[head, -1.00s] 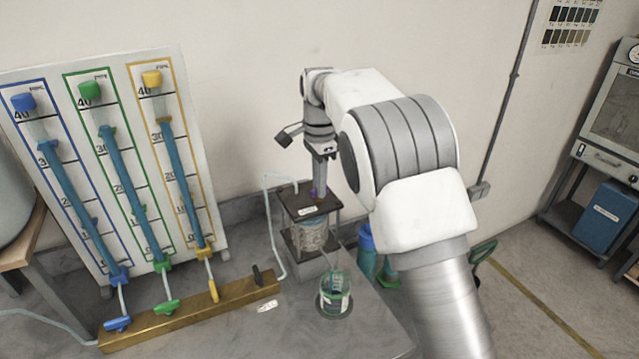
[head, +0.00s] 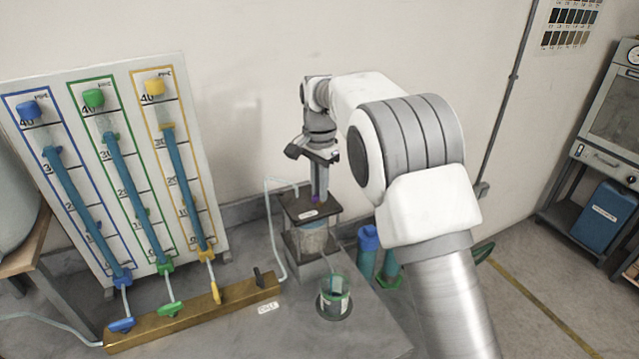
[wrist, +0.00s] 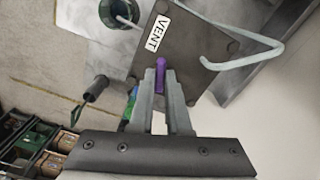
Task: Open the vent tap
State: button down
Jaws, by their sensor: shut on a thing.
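The vent tap is a small purple lever (wrist: 160,74) on the dark top plate (wrist: 190,45) of the test cell, next to a white VENT label (wrist: 157,30). My gripper (wrist: 161,70) is shut on the purple lever, with one finger on each side of it. In the head view my gripper (head: 318,188) points down onto the top plate, and a bit of the purple tap (head: 315,199) shows at its fingertips. The fingers hide part of the lever, so its exact angle is hard to tell.
A pale bent tube (head: 268,210) runs beside the cell. A glass beaker (head: 335,298) stands in front of it. Blue and green bottles (head: 368,245) stand behind right.

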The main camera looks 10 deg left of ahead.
jog(key=n+p, duration=0.1)
jog(key=n, duration=0.2)
jog(key=shift+r+n, duration=0.1)
jog(key=shift+n, duration=0.3)
jog(key=n+p, duration=0.1)
jog(key=n, duration=0.2)
jog(key=shift+n, duration=0.3)
jog(key=n+p, duration=0.1)
jog(key=n, duration=0.5)
jog(key=shift+n, duration=0.4)
jog(key=c, duration=0.9)
grip_release()
notch_tip(320, 180, up, 17)
jog(key=shift+r+p, duration=0.15)
jog(key=shift+p, duration=0.2)
